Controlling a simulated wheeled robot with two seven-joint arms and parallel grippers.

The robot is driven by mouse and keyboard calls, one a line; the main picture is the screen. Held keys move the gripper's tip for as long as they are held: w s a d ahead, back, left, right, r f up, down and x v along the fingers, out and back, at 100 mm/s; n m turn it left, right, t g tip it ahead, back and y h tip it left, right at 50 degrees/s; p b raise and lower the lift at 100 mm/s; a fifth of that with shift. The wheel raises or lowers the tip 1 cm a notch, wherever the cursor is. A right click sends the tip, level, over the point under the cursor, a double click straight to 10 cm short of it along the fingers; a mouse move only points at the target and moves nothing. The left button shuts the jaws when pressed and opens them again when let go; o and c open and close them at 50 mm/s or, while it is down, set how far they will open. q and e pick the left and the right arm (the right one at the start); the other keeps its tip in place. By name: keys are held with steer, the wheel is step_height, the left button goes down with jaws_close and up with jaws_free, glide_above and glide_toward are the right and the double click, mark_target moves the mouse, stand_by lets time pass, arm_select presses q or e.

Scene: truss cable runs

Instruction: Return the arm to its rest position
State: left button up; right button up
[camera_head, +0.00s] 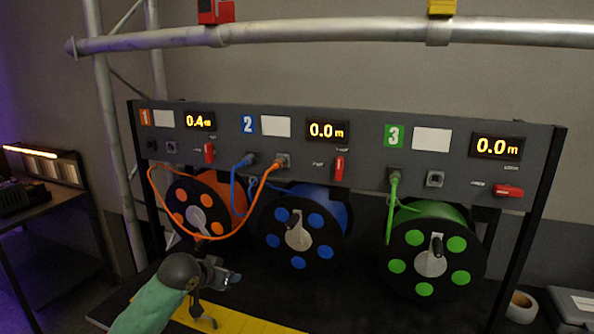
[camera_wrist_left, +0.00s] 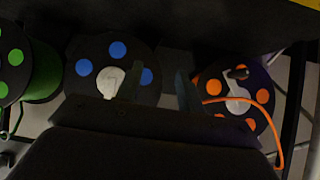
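My left gripper (camera_head: 222,299) is at the lower left of the head view, in front of and below the orange reel (camera_head: 233,199) and the blue reel (camera_head: 329,212). Its two fingers are apart with nothing between them. In the left wrist view the gripper (camera_wrist_left: 161,88) also shows spread fingers, dark against the blue reel (camera_wrist_left: 88,50) and the orange reel (camera_wrist_left: 263,95). My left forearm (camera_head: 150,306) has a green sleeve. My right gripper is not in view.
A grey panel (camera_head: 365,128) with lit displays and red levers stands above the reels, including a green reel (camera_head: 455,212). An orange cable (camera_head: 161,207) hangs in a loop to a socket in section 2. A yellow strip (camera_head: 250,323) lies below. A truss tube (camera_head: 330,37) crosses above.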

arm_select(q)
steer(key=s+d+f+g, duration=0.1)
steer(key=s+d+f, duration=0.1)
steer(key=s+f, duration=0.7)
steer(key=s+a+f+n+g+y, duration=0.15)
steer(key=s+f, duration=0.35)
steer(key=s, duration=0.6)
steer(key=s+a+f+n+g+y, duration=0.15)
steer(key=s+f, duration=0.35)
steer(key=s, duration=0.6)
steer(key=s+a+f+g+y, duration=0.15)
steer(key=s+f, duration=0.35)
steer(key=s, duration=0.7)
steer(key=s+d+f+g, duration=0.1)
steer(key=s+d+f, duration=0.1)
steer(key=f, duration=1.7)
steer(key=s+d+f+g+h, duration=0.1)
steer(key=s+d+f+g, duration=0.1)
steer(key=f, duration=1.8)
steer(key=shift+s, duration=0.35)
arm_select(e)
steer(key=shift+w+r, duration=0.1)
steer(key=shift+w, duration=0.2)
arm_select(q)
steer(key=shift+f, duration=0.1)
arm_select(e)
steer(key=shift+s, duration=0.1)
